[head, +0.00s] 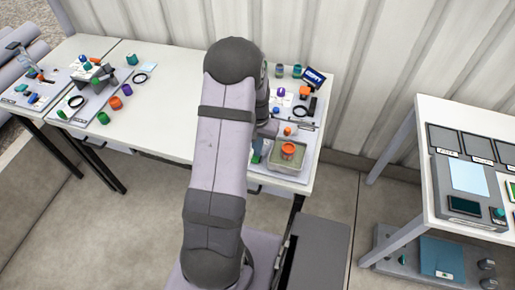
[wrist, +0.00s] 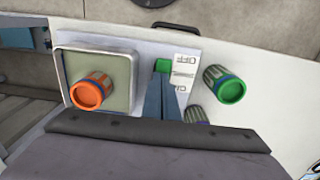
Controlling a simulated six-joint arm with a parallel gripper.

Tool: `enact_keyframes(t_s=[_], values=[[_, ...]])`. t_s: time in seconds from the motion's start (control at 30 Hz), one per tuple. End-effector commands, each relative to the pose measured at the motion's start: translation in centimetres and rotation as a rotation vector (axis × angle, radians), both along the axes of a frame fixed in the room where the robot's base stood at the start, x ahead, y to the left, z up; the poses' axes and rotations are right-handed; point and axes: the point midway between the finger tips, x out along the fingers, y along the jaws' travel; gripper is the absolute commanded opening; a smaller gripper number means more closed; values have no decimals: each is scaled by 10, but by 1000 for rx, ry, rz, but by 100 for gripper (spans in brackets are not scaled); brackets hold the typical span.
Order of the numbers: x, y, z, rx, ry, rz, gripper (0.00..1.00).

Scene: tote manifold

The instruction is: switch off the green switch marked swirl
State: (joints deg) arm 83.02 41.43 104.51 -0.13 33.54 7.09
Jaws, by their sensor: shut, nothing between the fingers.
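The green switch (wrist: 162,66) shows in the wrist view as a small green block on a pale panel. A white label (wrist: 187,58) reading "OFF" is beside it on the right, with a partly covered second label lower down. No swirl mark can be made out. My gripper (wrist: 163,80) is shut and empty, its blue-grey fingers pointing at the switch, with the tips right at its near edge. I cannot tell whether they touch it. The fingers hide the lower part of the switch area.
An orange-topped jar (wrist: 88,92) sits in a shallow grey-green tray (wrist: 125,65) left of the switch. A green-topped jar (wrist: 225,85) stands to the right, with a purple-topped one (wrist: 197,116) nearer. In the head view, more small items stand behind the tray (head: 283,169).

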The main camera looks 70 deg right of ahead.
Motion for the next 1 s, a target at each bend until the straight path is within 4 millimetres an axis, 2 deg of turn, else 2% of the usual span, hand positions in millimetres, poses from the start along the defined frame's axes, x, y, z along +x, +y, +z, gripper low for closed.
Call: enact_keyframes(t_s=[0.27, 0.33, 0.7, 0.83, 1.0], values=[[0, 1, 40, 1, 0, 0, 0], [0, -1, 44, -4, -1, 0, 0], [0, 1, 108, -2, 0, 0, 0], [0, 1, 122, 0, 0, 0, 0], [0, 1, 131, 3, 0, 0, 0]])
